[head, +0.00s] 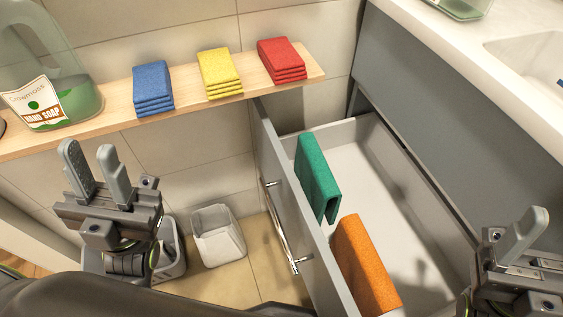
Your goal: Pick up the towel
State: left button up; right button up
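Folded towels lie in a row on a wooden shelf: a blue towel (152,88), a yellow towel (219,73) and a red towel (281,60).
A large hand soap bottle (48,85) stands on the shelf (112,121) at the left. A metal handle (280,228) runs along the drawer front. A pale bin (218,236) stands on the floor. A white counter with a sink (532,65) is at the upper right.

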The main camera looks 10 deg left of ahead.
aim_at(320, 188)
jog(key=k+u, duration=0.5)
jog(key=k+j+u, duration=0.15)
jog(key=k+u, duration=0.3)
jog(key=k+j+u, duration=0.3)
jog(key=u, duration=0.2)
